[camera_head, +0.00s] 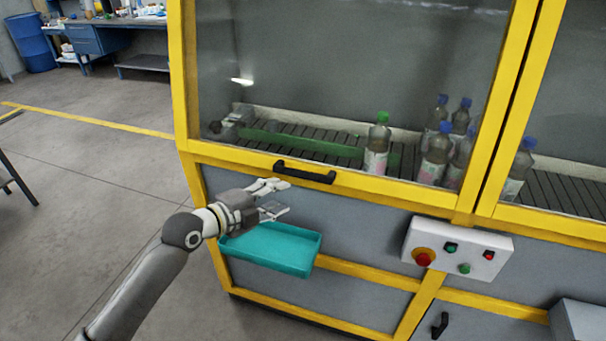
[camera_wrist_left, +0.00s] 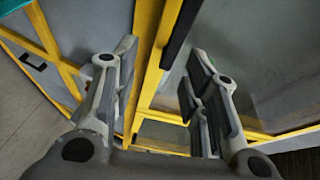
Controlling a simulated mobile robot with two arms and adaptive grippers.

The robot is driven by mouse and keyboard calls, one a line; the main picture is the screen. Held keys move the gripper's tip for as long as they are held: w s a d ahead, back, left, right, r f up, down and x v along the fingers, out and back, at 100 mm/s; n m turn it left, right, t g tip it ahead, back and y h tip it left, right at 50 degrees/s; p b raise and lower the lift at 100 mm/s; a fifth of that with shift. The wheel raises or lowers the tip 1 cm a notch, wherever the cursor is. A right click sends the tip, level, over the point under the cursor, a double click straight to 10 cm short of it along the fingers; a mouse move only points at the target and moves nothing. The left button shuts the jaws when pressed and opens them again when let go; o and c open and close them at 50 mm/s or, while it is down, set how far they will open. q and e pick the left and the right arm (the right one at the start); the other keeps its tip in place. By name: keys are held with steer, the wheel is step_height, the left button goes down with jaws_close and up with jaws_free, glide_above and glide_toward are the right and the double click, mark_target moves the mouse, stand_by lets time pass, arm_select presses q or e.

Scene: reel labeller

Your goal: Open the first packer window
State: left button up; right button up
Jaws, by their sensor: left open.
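The first packer window (camera_head: 330,70) is a clear pane in a yellow frame and looks shut. Its black bar handle (camera_head: 304,172) is on the lower frame rail. My left gripper (camera_head: 278,198) is open and empty, just below and left of the handle in the head view, with its fingers pointing right toward the machine. In the left wrist view, the black handle (camera_wrist_left: 180,36) runs at a slant in the upper middle, between the open fingers (camera_wrist_left: 163,52) and beyond them. I see no contact with the handle. My right gripper is not in view.
A teal tray (camera_head: 270,250) sticks out from the machine front beneath my gripper. A control box (camera_head: 457,250) with a red button is at right. Several bottles, one green-capped (camera_head: 377,145), stand on the conveyor behind the glass.

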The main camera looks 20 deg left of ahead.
mark_target(302, 176)
arm_select(q)
steer(key=shift+m+t, duration=0.3)
steer(key=p+x, duration=0.1)
steer(key=x, duration=0.2)
steer(key=r+p+x, duration=0.1)
steer(key=x, duration=0.2)
steer(key=r+p+x, duration=0.1)
steer(key=x, duration=0.2)
steer(key=shift+w+a, duration=0.25)
steer(key=shift+w, duration=0.25)
steer(key=shift+x, duration=0.9)
steer(key=shift+f, duration=0.15)
jaws_close()
